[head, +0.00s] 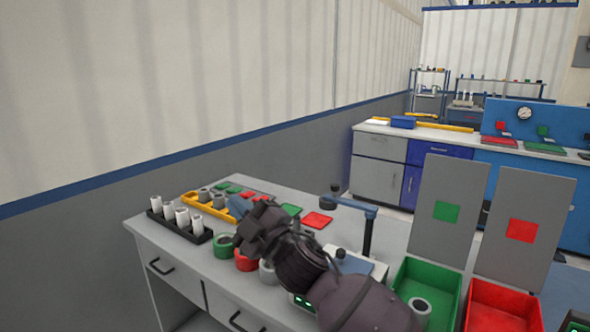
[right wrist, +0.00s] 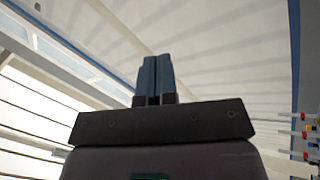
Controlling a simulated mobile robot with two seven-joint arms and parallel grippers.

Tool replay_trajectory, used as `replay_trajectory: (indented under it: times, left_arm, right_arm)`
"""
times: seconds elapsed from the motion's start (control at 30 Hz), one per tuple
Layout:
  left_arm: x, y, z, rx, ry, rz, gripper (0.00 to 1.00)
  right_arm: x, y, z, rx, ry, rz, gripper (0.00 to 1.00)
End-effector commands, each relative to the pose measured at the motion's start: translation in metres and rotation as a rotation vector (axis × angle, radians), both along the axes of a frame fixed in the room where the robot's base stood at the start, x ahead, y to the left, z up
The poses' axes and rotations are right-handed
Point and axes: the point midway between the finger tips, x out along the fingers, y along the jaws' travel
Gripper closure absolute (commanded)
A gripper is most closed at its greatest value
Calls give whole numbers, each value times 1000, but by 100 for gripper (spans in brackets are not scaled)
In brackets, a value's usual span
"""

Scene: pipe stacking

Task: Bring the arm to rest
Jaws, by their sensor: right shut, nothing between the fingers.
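My right arm reaches in from the lower right in the head view. Its gripper (head: 236,207) is over the table, near the yellow rack and the ring-shaped parts. In the right wrist view the two blue fingers (right wrist: 155,78) are together with nothing between them, seen against the pale wall and ceiling. My left gripper is not in view.
On the grey table (head: 345,223) stand a black rack (head: 205,235) with several white pipes, a yellow rack (head: 190,200), and green (head: 224,246) and red (head: 240,265) rings. A blue-armed stand (head: 368,230) is behind my arm. A green bin (head: 448,280) and red bin (head: 500,300) stand right.

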Motion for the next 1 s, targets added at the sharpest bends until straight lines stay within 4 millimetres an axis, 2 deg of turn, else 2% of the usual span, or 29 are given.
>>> replay_trajectory:
  times: [0.03, 0.23, 0.47, 0.77, 1.0]
  left_arm:
    - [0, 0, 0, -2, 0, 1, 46]
    - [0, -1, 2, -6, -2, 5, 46]
    - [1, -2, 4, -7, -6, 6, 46]
    - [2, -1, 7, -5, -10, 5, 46]
    - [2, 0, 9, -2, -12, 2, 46]
  right_arm:
    - [0, -17, -15, 40, 73, -30, 100]
    - [-4, -79, -70, 174, 330, -136, 100]
    - [-27, -150, -139, 302, 586, -257, 100]
    - [-86, -236, -226, 436, 845, -415, 100]
    - [-151, -297, -286, 505, 983, -551, 100]
